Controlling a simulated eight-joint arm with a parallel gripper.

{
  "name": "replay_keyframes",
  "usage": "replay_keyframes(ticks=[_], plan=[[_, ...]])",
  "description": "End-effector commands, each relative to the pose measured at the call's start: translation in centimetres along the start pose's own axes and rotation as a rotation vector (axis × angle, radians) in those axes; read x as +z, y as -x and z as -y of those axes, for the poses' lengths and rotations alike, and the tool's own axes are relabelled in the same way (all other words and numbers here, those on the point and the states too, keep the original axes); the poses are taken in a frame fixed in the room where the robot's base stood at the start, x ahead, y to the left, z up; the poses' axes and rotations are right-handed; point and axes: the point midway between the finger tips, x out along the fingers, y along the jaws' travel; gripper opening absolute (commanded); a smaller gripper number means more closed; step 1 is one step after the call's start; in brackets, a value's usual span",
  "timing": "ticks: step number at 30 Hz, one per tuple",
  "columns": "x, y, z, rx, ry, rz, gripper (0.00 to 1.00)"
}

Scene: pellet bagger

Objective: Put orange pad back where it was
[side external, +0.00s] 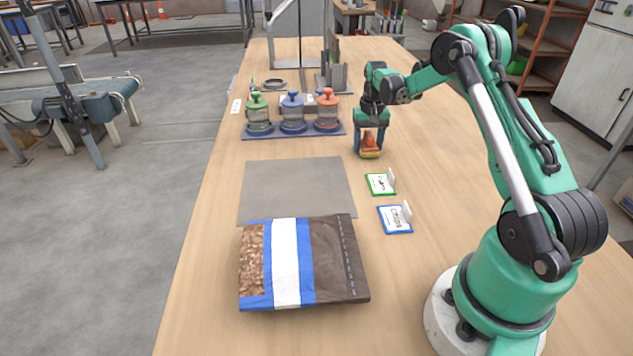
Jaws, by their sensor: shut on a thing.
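My gripper (369,150) is in the middle of the table, to the right of the lidded jars, pointing down. It is shut on a small orange thing (370,142) with a yellowish lower edge, which appears to be the orange pad. The fingers partly cover it, and I cannot tell whether it touches the table. A green-edged pad (378,184) and a blue-edged pad (394,220) lie flat nearer the camera, each with a white upright tab and a printed label.
Jars with green (258,115), blue (292,112) and red (327,109) lids stand on a blue tray (290,134). A grey mat (295,188) lies left of the pads. A large pellet bag (335,260) lies in front, overlapping the mat's near edge. Grey metal fixtures (334,75) stand behind.

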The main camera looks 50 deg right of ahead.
Motion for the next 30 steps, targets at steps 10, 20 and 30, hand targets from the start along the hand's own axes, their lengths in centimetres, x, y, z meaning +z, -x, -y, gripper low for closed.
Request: replay_keyframes(ticks=[10, 20, 30], plan=[[0.0, -0.3, 0.0, 0.000, 0.000, 0.000, 0.62], [0.0, -0.2, 0.0, 0.000, 0.000, 0.000, 0.88], [0.0, 3.7, 0.0, 0.000, 0.000, 0.000, 0.88]])
